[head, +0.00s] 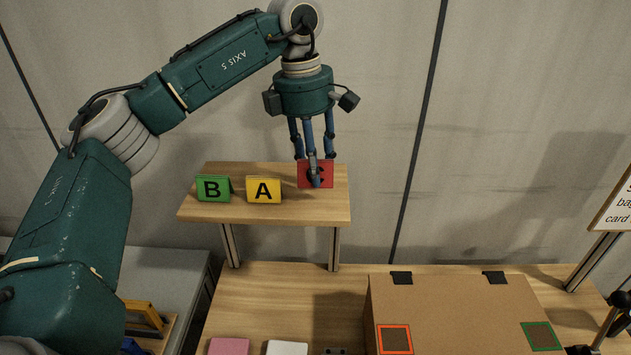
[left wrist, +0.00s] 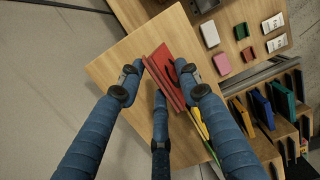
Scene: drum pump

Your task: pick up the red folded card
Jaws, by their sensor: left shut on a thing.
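The red folded card (head: 327,179), marked with a dark letter, stands at the right end of the raised wooden shelf (head: 250,212). My left gripper (head: 314,172) reaches down on it from above, with one finger in front of the letter. In the left wrist view the red card (left wrist: 170,66) lies between the fingers of the left gripper (left wrist: 160,86), which are shut on it. I cannot tell whether the card still touches the shelf. My right gripper is not in view.
A green card B (head: 213,188) and a yellow card A (head: 264,190) stand left of the red card. Below are a cardboard box (head: 455,310), a pink block (head: 229,346) and a white block (head: 287,348). A sign (head: 615,212) stands at right.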

